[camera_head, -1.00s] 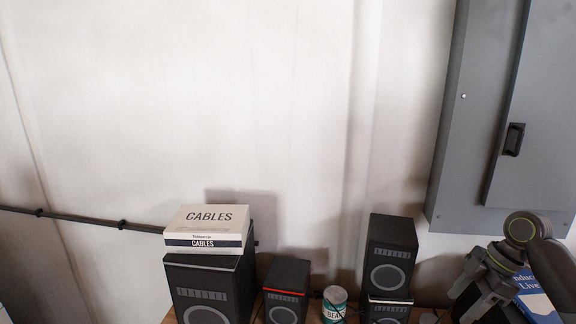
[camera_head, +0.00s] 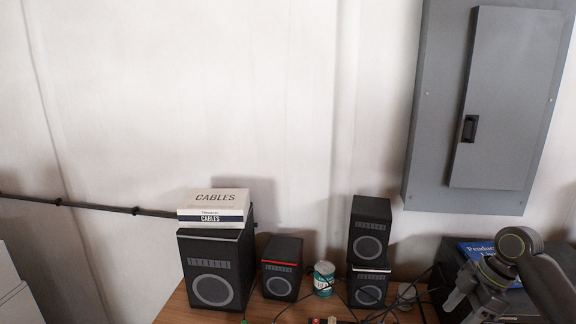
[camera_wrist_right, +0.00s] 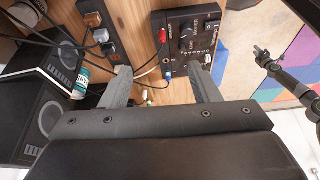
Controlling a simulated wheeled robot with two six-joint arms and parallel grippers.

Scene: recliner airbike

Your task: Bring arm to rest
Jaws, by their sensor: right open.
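My right arm comes in at the lower right of the head view, and its gripper (camera_head: 462,298) is over the right end of the wooden desk (camera_head: 180,310), in front of a dark box there. In the right wrist view the right gripper (camera_wrist_right: 162,82) has its two grey fingers spread well apart, with nothing held between them. Beyond the fingers lie the desk top, cables and a black knobbed device (camera_wrist_right: 187,42). My left gripper is not in view.
A large speaker (camera_head: 213,270) carries a CABLES box (camera_head: 215,200). A small speaker (camera_head: 280,268), a can (camera_head: 323,279) and two stacked speakers (camera_head: 369,240) stand along the desk's back. A grey wall cabinet (camera_head: 425,120) hangs above right. Loose cables cross the desk.

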